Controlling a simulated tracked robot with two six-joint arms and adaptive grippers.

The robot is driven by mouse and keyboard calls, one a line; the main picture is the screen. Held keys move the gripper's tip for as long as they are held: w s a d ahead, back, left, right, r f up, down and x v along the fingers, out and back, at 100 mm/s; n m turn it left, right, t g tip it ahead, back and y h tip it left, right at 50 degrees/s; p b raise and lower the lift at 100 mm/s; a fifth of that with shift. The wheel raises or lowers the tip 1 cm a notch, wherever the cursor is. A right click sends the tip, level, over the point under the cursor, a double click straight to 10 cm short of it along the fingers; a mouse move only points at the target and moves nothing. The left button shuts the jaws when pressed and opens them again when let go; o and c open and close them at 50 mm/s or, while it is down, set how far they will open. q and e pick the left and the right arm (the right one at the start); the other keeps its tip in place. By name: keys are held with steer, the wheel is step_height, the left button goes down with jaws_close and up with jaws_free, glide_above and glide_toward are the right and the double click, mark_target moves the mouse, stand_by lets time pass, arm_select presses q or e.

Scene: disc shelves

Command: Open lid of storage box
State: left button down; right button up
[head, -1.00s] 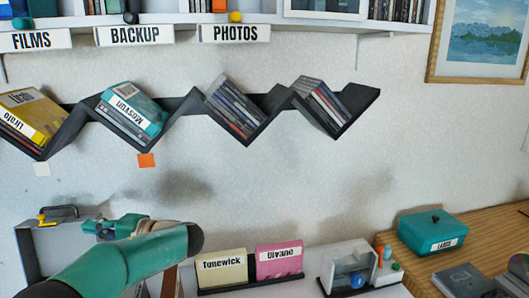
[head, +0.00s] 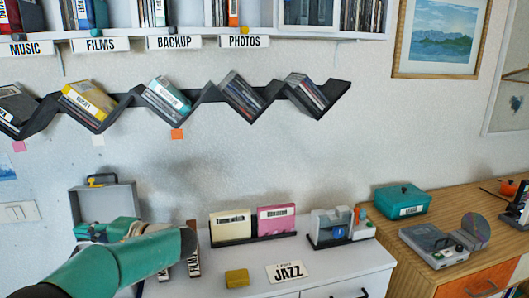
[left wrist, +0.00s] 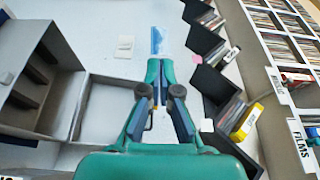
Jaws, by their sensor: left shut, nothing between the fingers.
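A grey storage box (left wrist: 48,122) is at the left of the left wrist view, with dark slots inside. Its grey lid (head: 110,195) stands raised, upright against the wall in the head view, with a dark handle and yellow latch (head: 97,181) on its top edge. The lid's inner face (left wrist: 106,112) also shows in the left wrist view. My left gripper (head: 98,231) is in front of the lid, low, shut and empty; its fingertips (left wrist: 158,68) meet in the left wrist view. My arm hides much of the box body in the head view. My right gripper is not in view.
A white cabinet top holds a yellow block (head: 237,278), a JAZZ card (head: 288,272) and a disc rack (head: 254,240). A closed teal box (head: 402,200) stands on the wooden desk at right. A zigzag shelf (head: 215,95) hangs above.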

arm_select(q)
steer(key=s+d+f+m+h, duration=0.2)
steer(key=d+f+h, duration=0.15)
steer(key=f, duration=0.75)
steer(key=s+d+f+m+h, duration=0.2)
steer(key=d+f+m+h, duration=0.15)
steer(key=f, duration=0.65)
steer(key=s+d+f+m+h, duration=0.1)
steer(key=s+d+f+h, duration=0.2)
steer(key=f, duration=0.8)
steer(key=s+d+f+n+h, duration=0.3)
steer(key=s+d+f+h, duration=0.3)
steer(key=s+d, duration=0.3)
steer(key=s+d+f+n+h, duration=0.4)
steer(key=s+d+f+h, duration=0.2)
steer(key=s+d+f, duration=0.3)
steer(key=d, duration=0.3)
steer(key=shift+s+d+f, duration=0.2)
steer(key=shift+s+d, duration=0.05)
steer(key=shift+d, duration=0.1)
steer(key=c, duration=1.5)
jaws_free()
steer(key=shift+s+a+f+n, duration=0.2)
steer(key=shift+s+n, duration=0.1)
steer(key=shift+n, duration=0.45)
